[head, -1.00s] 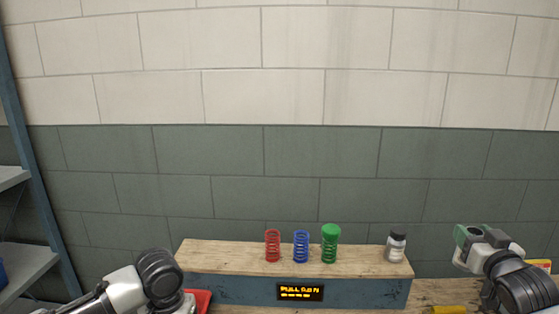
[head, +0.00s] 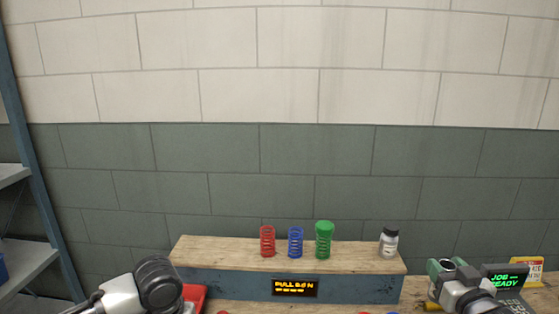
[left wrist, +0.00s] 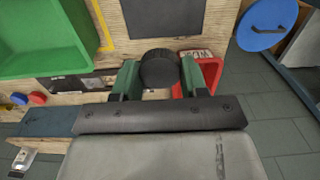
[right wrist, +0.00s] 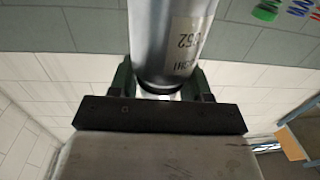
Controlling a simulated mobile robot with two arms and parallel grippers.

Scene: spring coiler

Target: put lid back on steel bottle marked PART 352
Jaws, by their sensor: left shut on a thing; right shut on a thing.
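In the left wrist view, my left gripper (left wrist: 157,80) is shut on a round black lid (left wrist: 158,66), seen between its green finger pads. In the right wrist view, my right gripper (right wrist: 162,86) is shut on the steel bottle (right wrist: 152,30) at its narrower end. The bottle's pale label (right wrist: 188,45) shows 352, upside down in this view. In the head view my right gripper (head: 447,267) is at the lower right, and the bottle cannot be made out there. The left gripper is below the head view's edge. Lid and bottle are apart.
A wooden-topped ledge (head: 215,251) carries a red spring (head: 267,242), a blue spring (head: 295,242), a green spring (head: 324,241) and a small dark-capped bottle (head: 389,243). A JOB READY display (head: 504,280) stands right of my right gripper. A red tray (head: 195,294) is at lower left.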

